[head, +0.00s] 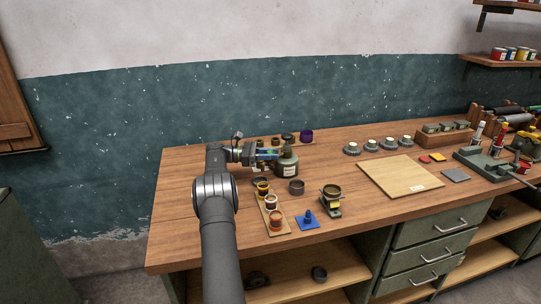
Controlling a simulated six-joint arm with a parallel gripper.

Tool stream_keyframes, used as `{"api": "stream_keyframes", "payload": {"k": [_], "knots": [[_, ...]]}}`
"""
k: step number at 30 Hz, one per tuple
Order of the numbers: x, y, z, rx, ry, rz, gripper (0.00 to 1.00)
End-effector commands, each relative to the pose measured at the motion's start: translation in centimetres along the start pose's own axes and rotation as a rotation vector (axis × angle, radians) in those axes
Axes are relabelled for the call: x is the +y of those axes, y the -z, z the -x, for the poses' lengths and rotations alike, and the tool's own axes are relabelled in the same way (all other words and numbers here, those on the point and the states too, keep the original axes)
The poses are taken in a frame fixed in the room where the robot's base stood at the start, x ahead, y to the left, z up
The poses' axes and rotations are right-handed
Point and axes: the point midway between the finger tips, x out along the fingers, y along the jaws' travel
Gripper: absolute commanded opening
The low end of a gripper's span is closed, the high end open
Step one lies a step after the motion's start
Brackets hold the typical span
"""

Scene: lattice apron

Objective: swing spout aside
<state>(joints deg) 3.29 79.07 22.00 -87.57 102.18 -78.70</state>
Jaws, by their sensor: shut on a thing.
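My gripper (273,155) is at the left side of a dark green jar (287,168) with a pale label, on the left half of the workbench. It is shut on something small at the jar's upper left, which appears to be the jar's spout. The fingers hide most of it, so its shape and the direction it points cannot be made out. A bluish part shows at the fingers. The jar stands upright.
Near the jar are a dark cup (296,187), a board of small paint pots (271,214), a blue piece on a blue square (308,221) and a small stand with a cup (331,201). A wooden board (399,176) lies right. Small dark pots stand behind the jar.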

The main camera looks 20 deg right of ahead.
Motion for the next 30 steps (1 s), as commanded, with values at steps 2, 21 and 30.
{"api": "stream_keyframes", "payload": {"k": [2, 21, 30], "knots": [[0.0, -0.1, -0.1, -0.001, 0.0, -0.001, 0.36], [0.1, 0.0, 4.2, -0.001, -0.002, -0.002, 0.47], [0.0, 0.0, 7.2, -0.001, 0.0, -0.001, 0.47]]}}
